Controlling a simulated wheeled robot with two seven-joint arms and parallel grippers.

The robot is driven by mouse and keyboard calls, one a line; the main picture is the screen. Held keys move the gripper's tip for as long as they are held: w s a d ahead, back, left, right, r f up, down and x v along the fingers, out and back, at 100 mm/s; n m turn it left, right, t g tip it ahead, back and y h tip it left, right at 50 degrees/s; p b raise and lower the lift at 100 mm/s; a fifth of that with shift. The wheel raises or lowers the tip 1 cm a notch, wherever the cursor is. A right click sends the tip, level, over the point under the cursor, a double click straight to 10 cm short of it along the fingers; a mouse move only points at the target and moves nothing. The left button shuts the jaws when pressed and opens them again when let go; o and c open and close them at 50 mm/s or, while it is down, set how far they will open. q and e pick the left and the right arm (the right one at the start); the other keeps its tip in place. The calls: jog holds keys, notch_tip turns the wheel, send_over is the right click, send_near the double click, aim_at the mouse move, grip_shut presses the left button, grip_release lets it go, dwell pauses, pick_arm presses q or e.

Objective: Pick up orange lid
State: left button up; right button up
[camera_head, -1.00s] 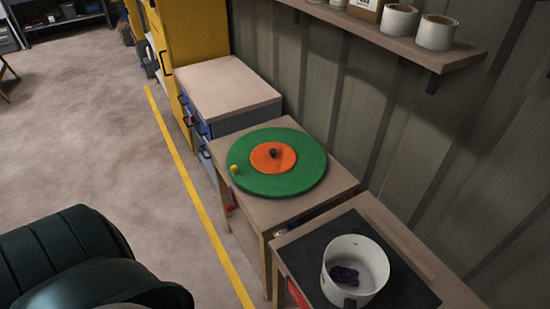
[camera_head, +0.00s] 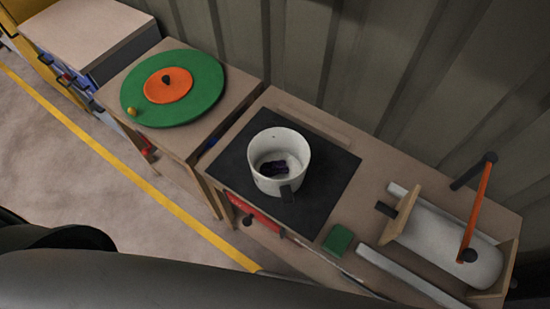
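The orange lid (camera_head: 168,86) is a flat disc with a dark knob at its centre. It lies on a larger green round board (camera_head: 205,100) on a small wooden table at the upper left. A small yellow ball or knob (camera_head: 132,112) is at the green board's front left edge. Neither of my grippers shows in the head view. Dark rounded parts of my own body fill the lower left and bottom edge, well apart from the lid.
A white pot (camera_head: 279,161) with a dark purple item inside stands on a black mat (camera_head: 232,166). To its right are a green block (camera_head: 337,240) and a white cylinder (camera_head: 446,243) with an orange bar (camera_head: 476,212). A corrugated wall stands behind.

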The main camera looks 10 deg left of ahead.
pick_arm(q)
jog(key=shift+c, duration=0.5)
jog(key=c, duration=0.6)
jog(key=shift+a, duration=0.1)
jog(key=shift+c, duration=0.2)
